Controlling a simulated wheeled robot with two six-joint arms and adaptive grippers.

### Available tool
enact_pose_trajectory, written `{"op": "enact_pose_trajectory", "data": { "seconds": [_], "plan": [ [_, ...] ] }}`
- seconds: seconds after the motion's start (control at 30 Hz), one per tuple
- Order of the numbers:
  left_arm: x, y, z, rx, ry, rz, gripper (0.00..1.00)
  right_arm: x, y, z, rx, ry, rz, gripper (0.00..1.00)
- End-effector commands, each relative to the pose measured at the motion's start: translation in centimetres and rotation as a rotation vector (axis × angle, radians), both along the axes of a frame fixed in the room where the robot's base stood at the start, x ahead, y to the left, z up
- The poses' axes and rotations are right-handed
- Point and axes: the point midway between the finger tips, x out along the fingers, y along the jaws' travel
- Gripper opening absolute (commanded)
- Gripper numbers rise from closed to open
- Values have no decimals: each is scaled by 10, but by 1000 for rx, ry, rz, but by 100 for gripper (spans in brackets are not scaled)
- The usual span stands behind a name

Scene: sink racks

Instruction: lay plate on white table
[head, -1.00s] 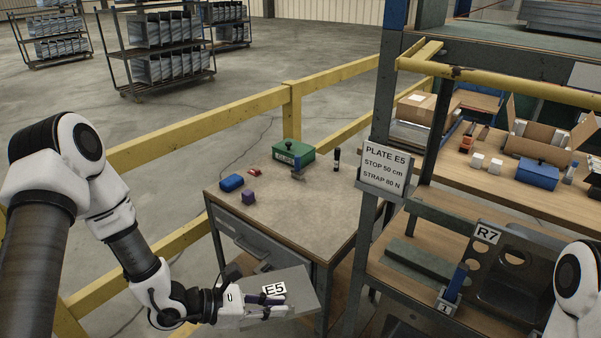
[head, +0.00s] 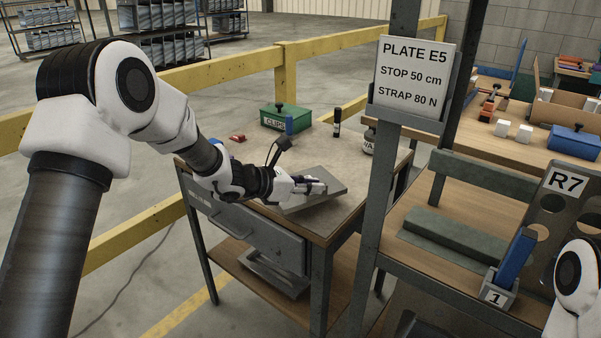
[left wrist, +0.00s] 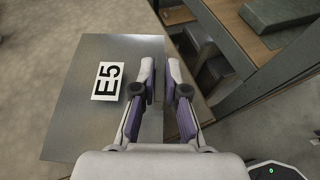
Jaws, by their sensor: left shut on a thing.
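A flat grey plate (head: 318,199) is held over the front part of the table (head: 345,152), whose top looks pale beige-grey. My left gripper (head: 319,187) is shut on the plate near its edge. In the left wrist view the plate (left wrist: 75,125) carries a white E5 label, and the fingers of my left gripper (left wrist: 168,92) are at its right edge. I cannot tell whether the plate touches the table top. My right gripper is not in view; only a part of my right arm shows at the lower right.
A steel post with a PLATE E5 sign (head: 413,75) is close on the right. A yellow rail (head: 220,65) runs behind.

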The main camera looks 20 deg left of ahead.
Motion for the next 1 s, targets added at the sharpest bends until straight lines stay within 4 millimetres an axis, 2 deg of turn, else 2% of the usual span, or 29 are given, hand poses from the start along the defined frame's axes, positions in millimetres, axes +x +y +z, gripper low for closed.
{"op": "enact_pose_trajectory", "data": {
  "seconds": [0.03, 0.2, 0.37, 0.47, 0.6, 0.67, 0.97, 1.0],
  "plan": [
    [15, 8, 3, 1, -3, 1, 0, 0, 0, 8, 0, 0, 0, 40],
    [62, 34, -4, 2, -3, 1, 0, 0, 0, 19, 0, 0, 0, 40],
    [91, 49, -9, 2, -1, -1, 0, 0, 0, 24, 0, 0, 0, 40],
    [95, 51, -15, 0, 2, -1, 0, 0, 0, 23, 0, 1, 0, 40],
    [95, 51, -39, -1, 3, -1, 0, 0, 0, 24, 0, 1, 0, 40],
    [95, 51, -45, 0, 1, -2, 0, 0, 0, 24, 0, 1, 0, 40],
    [95, 51, -49, 0, 0, -1, 0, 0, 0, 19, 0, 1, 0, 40],
    [95, 51, -49, 0, 1, -1, 19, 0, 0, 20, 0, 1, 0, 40]
  ]
}}
